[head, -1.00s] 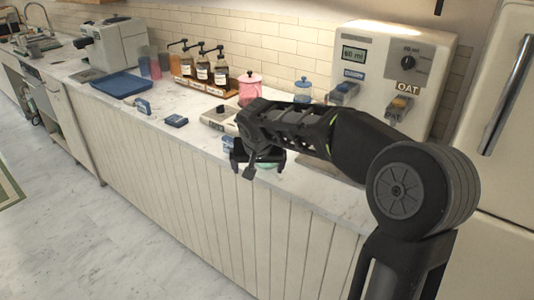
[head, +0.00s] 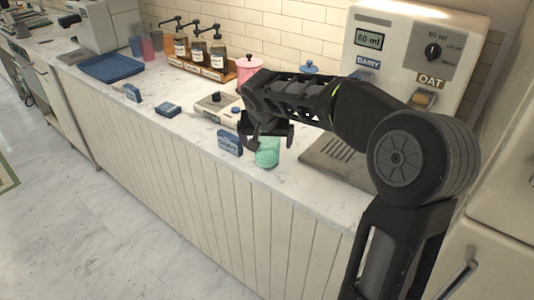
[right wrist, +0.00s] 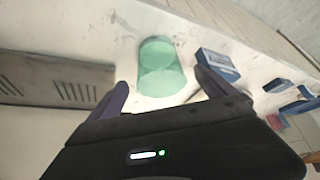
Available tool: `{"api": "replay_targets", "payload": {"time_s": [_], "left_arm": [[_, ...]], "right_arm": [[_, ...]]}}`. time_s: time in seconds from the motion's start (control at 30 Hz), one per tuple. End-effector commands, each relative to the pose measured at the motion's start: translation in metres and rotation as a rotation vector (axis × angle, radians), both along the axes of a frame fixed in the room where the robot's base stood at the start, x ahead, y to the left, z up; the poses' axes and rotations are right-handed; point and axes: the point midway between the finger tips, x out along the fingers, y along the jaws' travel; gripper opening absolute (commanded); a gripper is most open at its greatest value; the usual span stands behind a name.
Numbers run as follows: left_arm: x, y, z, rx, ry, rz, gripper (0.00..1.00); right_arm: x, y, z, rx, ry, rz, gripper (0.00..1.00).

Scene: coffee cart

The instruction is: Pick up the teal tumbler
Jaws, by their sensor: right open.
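The teal tumbler (head: 267,152) stands on the white counter near its front edge, its top partly hidden by my right gripper in the head view. In the right wrist view the tumbler (right wrist: 161,68) is translucent green and lies ahead of the fingers, a little beyond their tips. My right gripper (head: 268,133) is open and empty, above and close to the tumbler. In the right wrist view its two fingers (right wrist: 161,90) are spread on either side of the tumbler's near end. I cannot tell whether they touch it. My left gripper is not in view.
A blue box (head: 230,143) stands close beside the tumbler. A grey drip tray (head: 335,160) lies to the right under the milk dispenser (head: 405,60).

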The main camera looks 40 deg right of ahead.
Motion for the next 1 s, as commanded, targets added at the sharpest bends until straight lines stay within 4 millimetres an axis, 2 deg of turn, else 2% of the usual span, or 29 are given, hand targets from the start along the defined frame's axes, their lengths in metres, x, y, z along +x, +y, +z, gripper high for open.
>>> {"api": "replay_targets", "payload": {"time_s": [0.13,0.53,0.83,1.0], "left_arm": [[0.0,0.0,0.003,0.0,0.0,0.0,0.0],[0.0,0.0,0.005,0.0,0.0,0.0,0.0],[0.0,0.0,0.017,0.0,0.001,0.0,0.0],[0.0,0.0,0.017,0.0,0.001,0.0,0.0]], "right_arm": [[0.005,-0.005,-0.013,0.0,0.003,0.0,0.95],[0.008,-0.007,-0.018,0.0,0.002,0.0,0.95],[0.024,-0.019,-0.054,0.001,0.003,0.0,0.95],[0.027,-0.022,-0.06,-0.001,-0.001,0.0,0.95]]}}
